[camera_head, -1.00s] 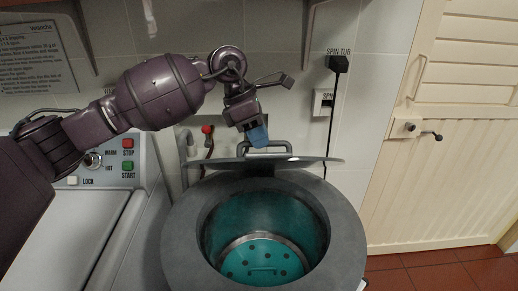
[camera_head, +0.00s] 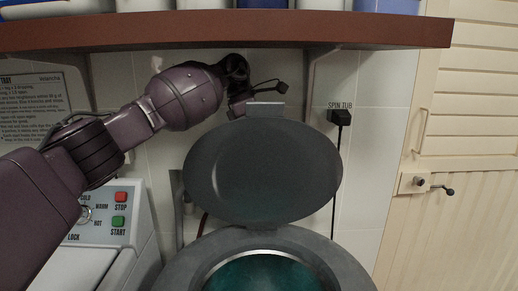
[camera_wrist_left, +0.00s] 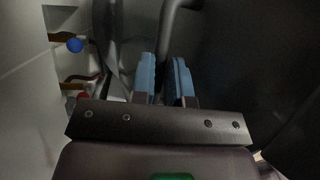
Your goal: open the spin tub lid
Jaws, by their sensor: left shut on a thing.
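The round dark grey spin tub lid (camera_head: 262,172) stands raised behind the tub mouth, its flat underside facing me. The grey spin tub (camera_head: 185,268) is below it, open, with a teal inside partly cut off by the bottom edge. My left gripper (camera_head: 262,108) is at the lid's top edge, partly hidden behind it. In the left wrist view the blue fingertips of this gripper (camera_wrist_left: 164,78) are shut on the lid's grey bar handle (camera_wrist_left: 172,28). The dark lid fills the right side there. My right gripper is not in view.
A brown shelf (camera_head: 220,30) with containers runs above my left arm and the lid. A control panel (camera_head: 100,212) with red and green buttons is at left. A black plug and cord (camera_head: 340,118) hang right of the lid. A cream door (camera_head: 465,140) is at right.

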